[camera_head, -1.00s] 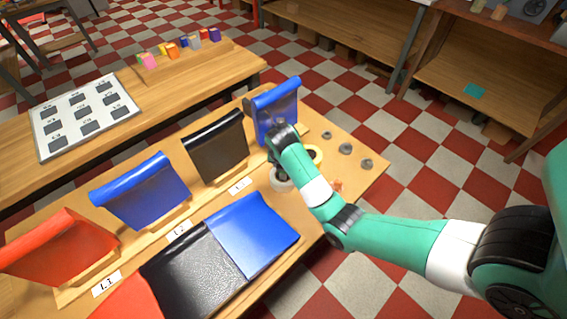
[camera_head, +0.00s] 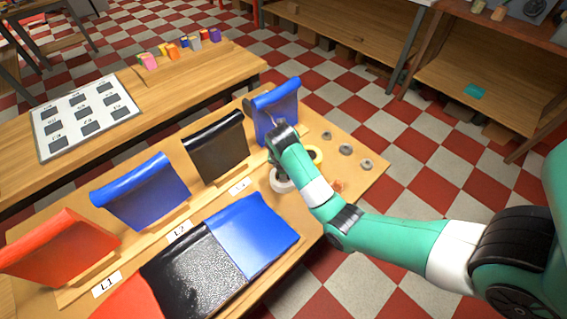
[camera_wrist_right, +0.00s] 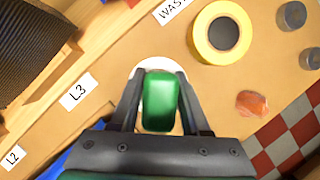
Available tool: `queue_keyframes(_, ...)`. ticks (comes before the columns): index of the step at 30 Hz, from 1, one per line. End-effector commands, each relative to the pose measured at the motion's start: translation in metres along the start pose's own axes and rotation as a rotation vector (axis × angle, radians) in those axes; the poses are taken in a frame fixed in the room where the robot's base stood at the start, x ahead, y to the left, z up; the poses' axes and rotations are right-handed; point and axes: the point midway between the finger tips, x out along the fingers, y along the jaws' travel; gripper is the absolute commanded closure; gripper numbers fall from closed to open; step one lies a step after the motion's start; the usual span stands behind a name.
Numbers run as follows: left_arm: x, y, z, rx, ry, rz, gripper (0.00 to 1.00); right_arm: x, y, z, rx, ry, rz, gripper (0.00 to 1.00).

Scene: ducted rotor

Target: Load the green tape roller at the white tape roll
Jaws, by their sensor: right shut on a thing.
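My right gripper (camera_wrist_right: 160,100) is shut on the green tape roller (camera_wrist_right: 160,104), which shows as a green block between its fingers in the right wrist view. The white tape roll (camera_wrist_right: 150,66) lies directly beyond and below the roller, mostly hidden by it and the fingers. I cannot tell whether the roller touches the roll. In the head view the white tape roll (camera_head: 281,180) shows beside my right wrist, and the arm hides the roller. My left gripper is not in view.
A yellow tape roll (camera_wrist_right: 222,33) lies close by on the table. Several grey round pieces (camera_head: 346,149) and an orange lump (camera_wrist_right: 252,103) lie near the right edge. Blue and black draped panels (camera_head: 215,148) stand along the left. Sheets cover the table's front.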

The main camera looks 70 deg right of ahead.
Motion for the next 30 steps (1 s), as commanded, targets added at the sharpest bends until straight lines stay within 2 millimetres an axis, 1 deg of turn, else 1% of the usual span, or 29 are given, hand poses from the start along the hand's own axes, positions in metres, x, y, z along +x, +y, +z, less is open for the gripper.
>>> queue_keyframes(1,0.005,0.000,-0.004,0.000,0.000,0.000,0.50,-0.006,0.000,0.002,0.000,0.000,0.000,0.98)
queue_keyframes(6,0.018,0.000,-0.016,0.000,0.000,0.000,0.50,-0.023,0.000,0.009,0.000,-0.001,0.001,0.98)
queue_keyframes(21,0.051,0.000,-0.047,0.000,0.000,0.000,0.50,-0.065,0.000,0.027,0.001,-0.002,0.001,0.98)
queue_keyframes(30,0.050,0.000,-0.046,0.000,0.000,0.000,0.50,-0.064,0.000,0.026,0.001,-0.002,0.002,0.98)
